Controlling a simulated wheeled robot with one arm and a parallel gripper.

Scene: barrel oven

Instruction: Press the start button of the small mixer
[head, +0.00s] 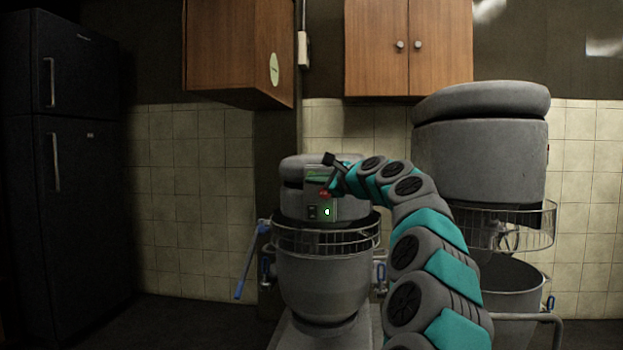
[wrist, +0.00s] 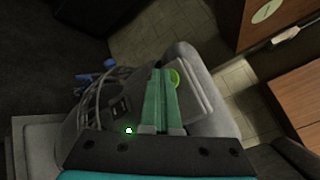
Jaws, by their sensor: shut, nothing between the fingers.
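The small mixer (head: 322,280) stands at the centre of the head view, with a grey bowl, a wire guard and a control panel (head: 312,212) on its head. A red button (head: 325,194) and a bright white-green spot (head: 327,212) show on the panel. In the wrist view, a round yellow-green button (wrist: 174,78) is just right of the fingertips, and the bright spot (wrist: 129,131) is left of the finger bases. My gripper (wrist: 160,74) is shut and empty, pointing at the mixer head. I cannot tell whether the fingertips touch it.
A larger mixer (head: 480,160) stands at the right with its own guard and bowl. A dark fridge (head: 80,170) is at the left. Wooden cabinets (head: 235,50) hang above. A blue-handled lever (head: 245,265) sticks out left of the small mixer. Floor is free between fridge and mixer.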

